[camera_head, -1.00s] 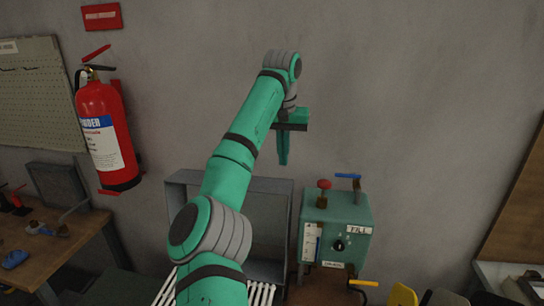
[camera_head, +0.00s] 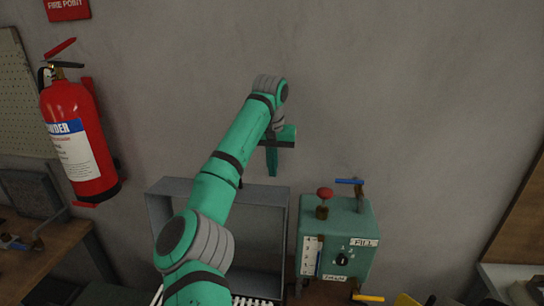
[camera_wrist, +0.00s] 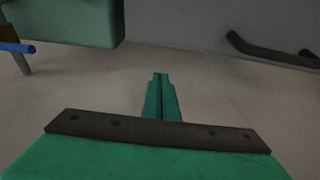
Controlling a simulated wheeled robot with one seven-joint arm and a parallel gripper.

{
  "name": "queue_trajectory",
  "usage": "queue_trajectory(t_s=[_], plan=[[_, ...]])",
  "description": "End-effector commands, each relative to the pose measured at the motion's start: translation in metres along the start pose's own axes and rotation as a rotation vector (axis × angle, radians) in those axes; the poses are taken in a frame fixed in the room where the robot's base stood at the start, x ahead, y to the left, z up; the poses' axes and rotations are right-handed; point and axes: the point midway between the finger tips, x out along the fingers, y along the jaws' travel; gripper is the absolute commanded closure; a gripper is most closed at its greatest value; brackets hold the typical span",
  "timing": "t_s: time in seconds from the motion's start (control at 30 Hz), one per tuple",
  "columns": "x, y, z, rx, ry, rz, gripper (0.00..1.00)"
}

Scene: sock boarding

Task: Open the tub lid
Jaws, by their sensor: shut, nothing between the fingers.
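My gripper (camera_head: 272,172) is shut and empty, its fingers pointing down in front of the wall. In the wrist view its closed fingertips (camera_wrist: 160,78) show over a plain pale surface, touching nothing. I cannot make out a tub or its lid for certain in either view. A grey open-fronted box (camera_head: 272,222) stands below my gripper, partly hidden by my arm. To its right is a green machine (camera_head: 350,222) with a red knob (camera_head: 324,193) and a blue lever (camera_head: 348,181) on top.
A red fire extinguisher (camera_head: 80,150) hangs on the wall at the left, above a wooden bench (camera_head: 50,262). A yellow lever (camera_head: 368,298) sticks out low on the machine. A table edge (camera_head: 510,275) shows at the right. The wall area right of my gripper is clear.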

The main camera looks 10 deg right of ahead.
Motion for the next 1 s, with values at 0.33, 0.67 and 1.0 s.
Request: queue_trajectory(t_s=[0.33,0.67,1.0], plan=[[0.007,-0.002,0.025,-0.002,0.001,-0.001,1.00],[0.003,-0.003,0.038,-0.003,-0.001,0.000,1.00],[0.003,-0.001,0.037,-0.001,0.004,0.001,1.00]])
